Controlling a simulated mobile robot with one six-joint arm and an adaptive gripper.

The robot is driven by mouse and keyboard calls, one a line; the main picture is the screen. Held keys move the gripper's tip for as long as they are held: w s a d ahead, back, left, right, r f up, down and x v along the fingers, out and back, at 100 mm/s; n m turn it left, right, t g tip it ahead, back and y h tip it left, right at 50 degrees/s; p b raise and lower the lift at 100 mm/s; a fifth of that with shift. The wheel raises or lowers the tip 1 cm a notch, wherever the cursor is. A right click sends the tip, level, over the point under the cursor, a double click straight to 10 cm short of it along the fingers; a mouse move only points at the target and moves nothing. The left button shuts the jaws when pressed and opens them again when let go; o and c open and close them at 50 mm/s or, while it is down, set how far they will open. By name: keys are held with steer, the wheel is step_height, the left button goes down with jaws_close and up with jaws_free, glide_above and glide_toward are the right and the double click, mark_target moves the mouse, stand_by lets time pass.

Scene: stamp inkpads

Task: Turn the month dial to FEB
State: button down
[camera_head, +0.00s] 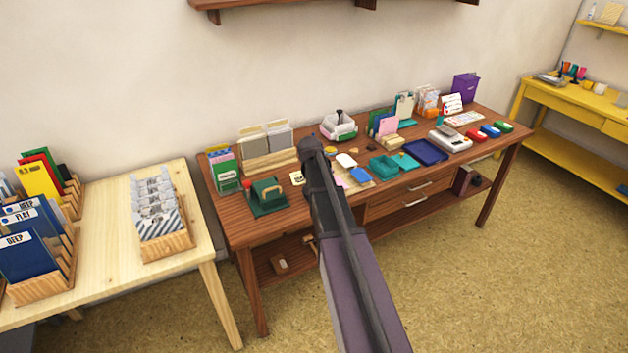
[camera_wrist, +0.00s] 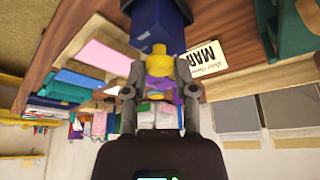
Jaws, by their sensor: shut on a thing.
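In the wrist view my gripper (camera_wrist: 156,72) is shut on a yellow knob (camera_wrist: 152,60), with one finger on each side of it. The knob is at the end of a dark blue body (camera_wrist: 160,20), which runs off the top of the view. A white card (camera_wrist: 206,58) with the large letters MAR lies beside them on the wood. In the head view my gripper (camera_head: 312,152) is over the brown table (camera_head: 240,228), and my arm hides the knob and blue body. A white card (camera_head: 297,178) shows just left of my gripper. No FEB marking can be read.
A green device (camera_head: 268,198) stands close on the left, with a wooden card holder (camera_head: 270,161) behind. Teal trays (camera_head: 384,167), a blue tray (camera_head: 425,152) and a white scale-like device (camera_head: 450,140) stand to the right. The table is crowded around my gripper.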

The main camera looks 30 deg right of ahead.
steer(key=m+g+h, duration=0.1)
steer(key=m, duration=0.3)
steer(key=shift+w+a, duration=0.1)
steer(key=shift+w, duration=0.1)
steer(key=shift+m+g+h, duration=0.3)
steer(key=shift+m+g, duration=0.4)
steer(key=shift+m, duration=1.1)
steer(key=shift+c, duration=2)
jaws_free()
steer(key=shift+s+n, duration=0.1)
steer(key=shift+n, duration=0.2)
